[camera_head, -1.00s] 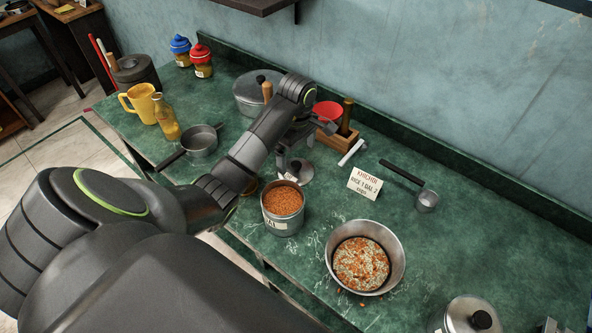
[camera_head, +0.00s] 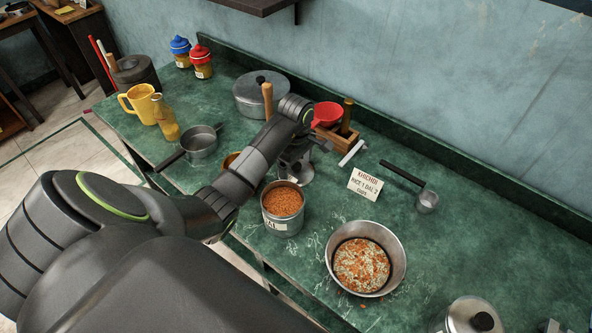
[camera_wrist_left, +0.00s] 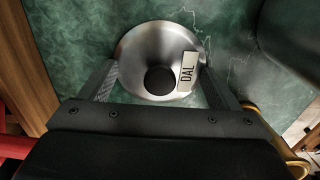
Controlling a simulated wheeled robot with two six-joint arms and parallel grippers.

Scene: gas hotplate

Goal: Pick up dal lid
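The dal lid (camera_wrist_left: 160,42) is a round steel lid with a black knob (camera_wrist_left: 160,80) and a white "DAL" label. In the left wrist view it lies on the green counter between my left gripper's fingers. My left gripper (camera_wrist_left: 160,74) is open, its fingers on either side of the knob with gaps to it. In the head view my left gripper (camera_head: 292,158) is above the lid (camera_head: 303,174), which is partly hidden by the gripper. The open dal tin (camera_head: 284,202), full of orange lentils, stands just in front. My right gripper is not in view.
A steel bowl (camera_head: 338,252) of mixed grains stands at right of the tin. A sign (camera_head: 365,184), a ladle (camera_head: 427,200) and a wooden rack (camera_head: 342,138) are nearby. A lidded pot (camera_head: 250,100) and a saucepan (camera_head: 199,146) stand behind and left of the arm.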

